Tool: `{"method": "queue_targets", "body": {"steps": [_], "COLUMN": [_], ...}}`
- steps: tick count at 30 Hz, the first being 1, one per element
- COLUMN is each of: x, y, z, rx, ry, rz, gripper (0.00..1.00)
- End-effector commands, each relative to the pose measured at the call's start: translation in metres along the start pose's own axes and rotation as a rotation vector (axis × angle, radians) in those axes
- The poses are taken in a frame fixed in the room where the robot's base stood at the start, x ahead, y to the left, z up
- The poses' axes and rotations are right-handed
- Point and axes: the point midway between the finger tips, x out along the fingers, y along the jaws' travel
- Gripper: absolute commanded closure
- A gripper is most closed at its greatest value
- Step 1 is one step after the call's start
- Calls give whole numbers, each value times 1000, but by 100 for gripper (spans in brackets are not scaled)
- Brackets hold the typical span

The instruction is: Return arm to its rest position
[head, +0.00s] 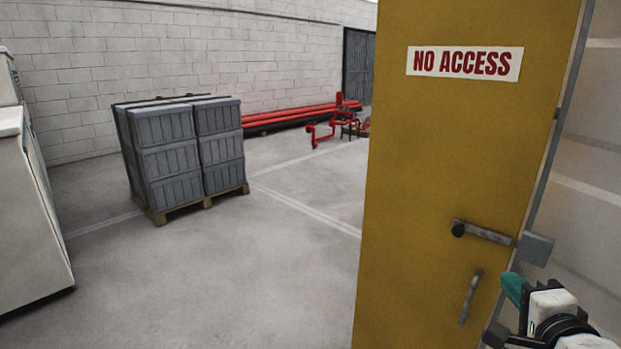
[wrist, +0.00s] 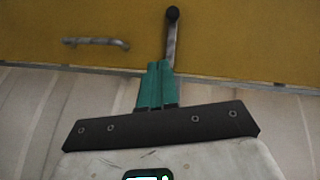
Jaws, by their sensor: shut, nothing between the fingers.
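My gripper (wrist: 155,86) shows in the wrist view with its green fingers together and nothing between them. In the head view my gripper (head: 513,288) is at the lower right, in front of the yellow door's right edge and below its lever handle. The yellow door (head: 450,150) stands open and bears a "NO ACCESS" sign (head: 465,63). Its lever handle (head: 484,233) and a lower pull handle (head: 469,297) are on its face. In the wrist view the lever handle (wrist: 170,40) lies just beyond the fingertips; contact cannot be told.
Grey crates (head: 185,150) are stacked on a wooden pallet (head: 200,205) at the left. A white cabinet (head: 28,210) stands at the far left edge. Red pipes (head: 295,115) lie along the back wall. The floor between the crates and the door is clear.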

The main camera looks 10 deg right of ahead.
Motion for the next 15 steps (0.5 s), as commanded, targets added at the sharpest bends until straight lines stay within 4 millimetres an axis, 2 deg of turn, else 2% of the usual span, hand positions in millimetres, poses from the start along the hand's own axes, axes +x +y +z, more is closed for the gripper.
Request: {"method": "queue_targets", "body": {"steps": [4,8,12,15], "x": [-13,-45,-97,-141], "y": [74,155,235,283], "z": [27,53,75,87], "rx": [-251,-546,-845,-1031], "ry": [-95,-261,-503,-707], "rz": [202,412,598,696], "gripper": [100,100,100,100]}}
